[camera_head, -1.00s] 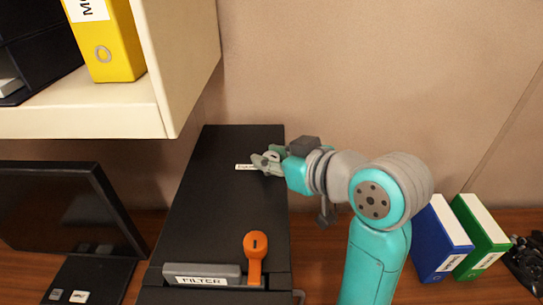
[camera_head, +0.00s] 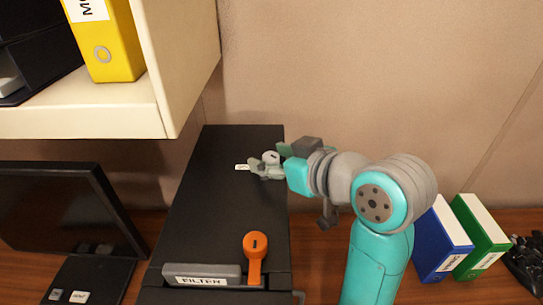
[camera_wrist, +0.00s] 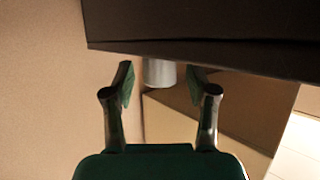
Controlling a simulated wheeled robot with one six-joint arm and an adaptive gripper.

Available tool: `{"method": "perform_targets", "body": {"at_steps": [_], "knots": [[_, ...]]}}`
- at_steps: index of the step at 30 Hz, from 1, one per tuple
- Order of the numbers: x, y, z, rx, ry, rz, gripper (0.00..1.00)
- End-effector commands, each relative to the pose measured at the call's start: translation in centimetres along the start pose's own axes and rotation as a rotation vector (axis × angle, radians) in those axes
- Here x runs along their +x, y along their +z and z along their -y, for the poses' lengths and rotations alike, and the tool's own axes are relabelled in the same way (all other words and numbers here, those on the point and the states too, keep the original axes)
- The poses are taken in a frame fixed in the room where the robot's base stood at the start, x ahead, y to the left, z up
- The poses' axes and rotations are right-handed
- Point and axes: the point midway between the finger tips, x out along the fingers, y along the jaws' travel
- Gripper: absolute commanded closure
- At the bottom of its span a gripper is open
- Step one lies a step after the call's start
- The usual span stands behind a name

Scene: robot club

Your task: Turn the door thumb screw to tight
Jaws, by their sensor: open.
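The door thumb screw (camera_head: 270,156) is a small light-grey round knob on top of the black cabinet (camera_head: 222,215), near its back right. In the wrist view the screw (camera_wrist: 159,72) is a short grey cylinder at the black surface. My gripper (camera_head: 272,160) is open at the screw, with one finger on its near side and the other behind it to the right. In the wrist view my fingers (camera_wrist: 161,82) stand on either side of the screw, with visible gaps. The screw's turn mark cannot be made out.
A small white label (camera_head: 242,167), partly covered by a finger, lies left of the screw. An orange lever (camera_head: 255,262) and a grey FILTER handle (camera_head: 203,269) sit at the cabinet's front. A cream shelf (camera_head: 90,120) overhangs to the left. Binders (camera_head: 440,240) stand right of my arm.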

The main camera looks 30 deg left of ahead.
Motion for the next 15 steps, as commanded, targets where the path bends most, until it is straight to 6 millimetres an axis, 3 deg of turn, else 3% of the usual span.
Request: {"method": "perform_targets", "body": {"at_steps": [15], "knots": [[-9.1,0.0,-0.1,-0.001,0.005,-0.002,0.43]]}}
